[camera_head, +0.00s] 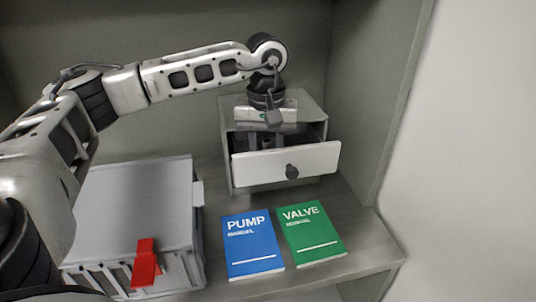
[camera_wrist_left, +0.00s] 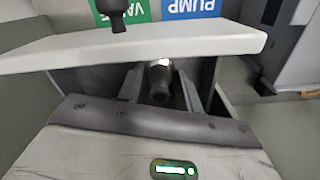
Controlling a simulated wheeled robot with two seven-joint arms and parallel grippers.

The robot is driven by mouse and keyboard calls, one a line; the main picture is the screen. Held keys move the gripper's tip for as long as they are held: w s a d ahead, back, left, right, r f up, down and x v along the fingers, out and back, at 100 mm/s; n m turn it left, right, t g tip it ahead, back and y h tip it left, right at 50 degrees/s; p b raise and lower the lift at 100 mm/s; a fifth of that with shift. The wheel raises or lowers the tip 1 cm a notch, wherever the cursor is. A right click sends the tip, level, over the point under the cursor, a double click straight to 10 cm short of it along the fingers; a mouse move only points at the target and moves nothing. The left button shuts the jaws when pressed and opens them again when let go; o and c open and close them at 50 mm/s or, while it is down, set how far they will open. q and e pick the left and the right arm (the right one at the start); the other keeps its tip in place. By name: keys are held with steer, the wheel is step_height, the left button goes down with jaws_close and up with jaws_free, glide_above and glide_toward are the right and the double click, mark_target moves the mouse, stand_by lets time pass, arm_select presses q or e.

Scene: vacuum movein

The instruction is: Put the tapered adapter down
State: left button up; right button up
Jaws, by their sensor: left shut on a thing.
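The tapered adapter (camera_wrist_left: 160,82) is a small grey metal piece with a round end, seen between the fingers in the left wrist view. My left gripper (camera_wrist_left: 161,92) is shut on it, reaching down into the open drawer (camera_head: 288,163) of a small grey cabinet (camera_head: 268,107). In the head view the left gripper (camera_head: 265,140) shows behind the white drawer front, which hides its fingertips and the adapter. I cannot tell whether the adapter touches the drawer floor. My right gripper is in neither view.
A blue pump manual (camera_head: 252,244) and a green valve manual (camera_head: 311,233) lie on the shelf (camera_head: 362,235) before the drawer. A grey case (camera_head: 135,205) with a red latch (camera_head: 146,264) stands at left. A wall panel (camera_head: 393,105) closes the right side.

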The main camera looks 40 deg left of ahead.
mark_target(267, 141)
arm_select(q)
steer(key=shift+f, duration=0.15)
steer(key=o, duration=1)
steer(key=shift+r, duration=0.2)
step_height(267, 141, up, 8)
steer(key=shift+f+b, duration=0.2)
steer(key=shift+b, duration=0.1)
steer(key=shift+f, duration=0.1)
